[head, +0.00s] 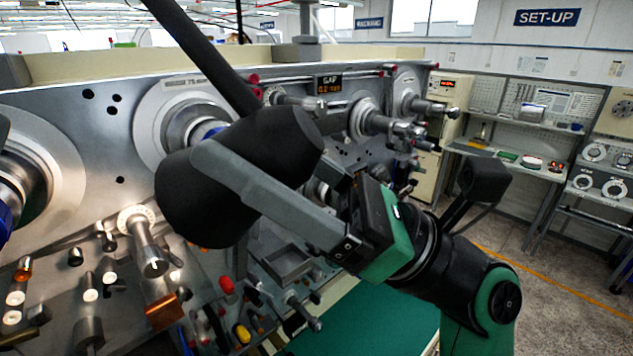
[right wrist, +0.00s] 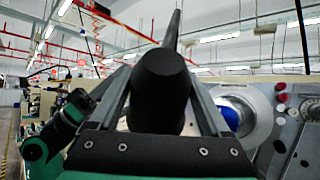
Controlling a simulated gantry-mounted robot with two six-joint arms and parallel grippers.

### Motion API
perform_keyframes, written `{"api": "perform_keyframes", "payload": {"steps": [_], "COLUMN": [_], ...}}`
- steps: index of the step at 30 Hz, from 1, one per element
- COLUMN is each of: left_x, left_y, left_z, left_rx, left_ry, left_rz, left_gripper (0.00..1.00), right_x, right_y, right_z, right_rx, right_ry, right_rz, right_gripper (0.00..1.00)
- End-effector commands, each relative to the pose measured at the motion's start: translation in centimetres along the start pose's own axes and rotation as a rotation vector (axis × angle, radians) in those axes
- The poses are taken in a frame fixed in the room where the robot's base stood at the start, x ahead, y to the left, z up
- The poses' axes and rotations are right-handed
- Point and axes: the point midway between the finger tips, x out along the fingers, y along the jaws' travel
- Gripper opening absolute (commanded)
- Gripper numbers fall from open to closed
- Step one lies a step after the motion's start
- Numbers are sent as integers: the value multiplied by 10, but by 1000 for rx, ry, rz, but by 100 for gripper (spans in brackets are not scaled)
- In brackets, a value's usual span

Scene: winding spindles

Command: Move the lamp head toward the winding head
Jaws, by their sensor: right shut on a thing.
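The lamp head (head: 205,205) is a large matte black shade in the middle of the head view, hanging on a black lamp arm (head: 205,60) that runs to the upper left. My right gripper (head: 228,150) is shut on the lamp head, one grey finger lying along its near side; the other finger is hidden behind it. In the right wrist view the lamp head (right wrist: 160,80) sits between both fingers. A winding head (head: 185,115), a round steel flange with a blue-ringed hub, is just behind the lamp head and partly covered by it. My left gripper does not show.
The steel machine panel carries another large flange (head: 40,170) at left and several smaller spindles at right. Pegs and a copper block (head: 165,310) stick out below the lamp head. A GAP display (head: 328,84) is above. Open floor (head: 560,270) lies to the right.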

Motion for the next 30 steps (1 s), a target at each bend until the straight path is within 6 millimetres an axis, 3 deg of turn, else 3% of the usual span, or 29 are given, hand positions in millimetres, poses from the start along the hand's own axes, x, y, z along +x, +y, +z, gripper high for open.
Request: {"api": "perform_keyframes", "payload": {"steps": [7, 23, 24, 27, 30], "left_x": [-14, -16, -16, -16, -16], "left_y": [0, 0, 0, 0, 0], "left_z": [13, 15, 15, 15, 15], "left_rx": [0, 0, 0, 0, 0], "left_ry": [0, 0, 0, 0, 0], "left_rz": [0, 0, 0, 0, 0], "left_gripper": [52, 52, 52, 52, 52], "right_x": [2, 5, 5, 5, 5], "right_y": [0, 1, 1, 1, 0], "right_z": [-1, 2, 2, 2, 2], "right_rx": [-2, -4, -4, -3, -3], "right_ry": [-106, -139, -139, -139, -138], "right_rz": [2, 3, 3, 3, 3], "right_gripper": [0, 0, 83, 100, 100]}}
